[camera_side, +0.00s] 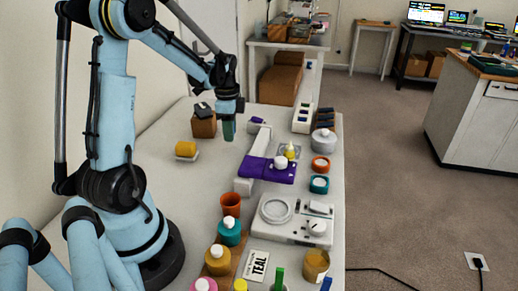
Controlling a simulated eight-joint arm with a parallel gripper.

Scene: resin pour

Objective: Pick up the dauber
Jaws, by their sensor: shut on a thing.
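My gripper (230,107) is at the end of the arm, above the far left part of the table, pointing down. It is shut on a small dark green thing (229,129), which I take to be the dauber. The fingers are dark and small here, so the exact grip is hard to see. I cannot tell whether the dauber's lower end touches the table.
Left of the dauber stands a brown block (204,127) with a dark top, close by. A yellow roll-like thing (185,149) sits nearer. A purple-and-white device (266,168), a white scale (291,218) and several pots and bottles fill the middle and right.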

